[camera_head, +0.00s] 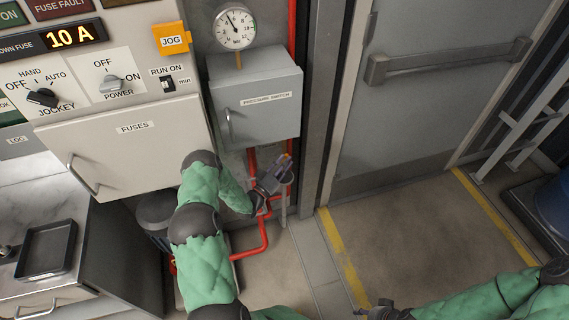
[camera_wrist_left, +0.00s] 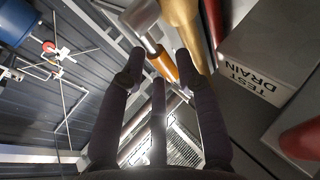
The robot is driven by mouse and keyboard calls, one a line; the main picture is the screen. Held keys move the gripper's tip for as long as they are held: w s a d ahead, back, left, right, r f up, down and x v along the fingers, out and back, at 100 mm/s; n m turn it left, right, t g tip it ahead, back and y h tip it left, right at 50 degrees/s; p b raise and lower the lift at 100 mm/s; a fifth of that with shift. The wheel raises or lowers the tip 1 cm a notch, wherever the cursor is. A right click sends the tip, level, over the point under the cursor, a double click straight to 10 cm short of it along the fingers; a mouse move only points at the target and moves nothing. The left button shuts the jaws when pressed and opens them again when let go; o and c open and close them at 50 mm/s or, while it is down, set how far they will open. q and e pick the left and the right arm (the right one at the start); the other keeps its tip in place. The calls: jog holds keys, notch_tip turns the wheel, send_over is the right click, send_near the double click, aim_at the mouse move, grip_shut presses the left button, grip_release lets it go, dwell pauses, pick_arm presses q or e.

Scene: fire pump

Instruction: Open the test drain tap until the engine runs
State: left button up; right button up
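My left gripper (camera_head: 274,178) is at the red pipework below the pressure switch box. In the left wrist view its dark fingers (camera_wrist_left: 162,68) are spread apart. Between and beyond the tips are a metal rod and an orange piece (camera_wrist_left: 162,66), with a brass fitting (camera_wrist_left: 181,22) just past them. I cannot tell whether this is the tap's lever or whether the fingers touch it. A grey plate marked TEST DRAIN (camera_wrist_left: 250,82) is beside the fingers, on the right. In the head view the gripper hides the tap. My right gripper (camera_head: 380,309) is low at the bottom edge, partly cut off.
The pressure switch box (camera_head: 258,112) and a gauge (camera_head: 235,26) reading near 4 are above the left gripper. The panel has a POWER knob (camera_head: 112,84) turned to ON and a JOCKEY knob (camera_head: 41,97). A grey door (camera_head: 430,95) and clear floor are right.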

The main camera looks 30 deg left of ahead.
pick_arm(q)
jog(key=shift+s, duration=0.1)
jog(key=v, duration=1.1)
jog(key=shift+s+f, duration=0.2)
jog(key=shift+s, duration=0.15)
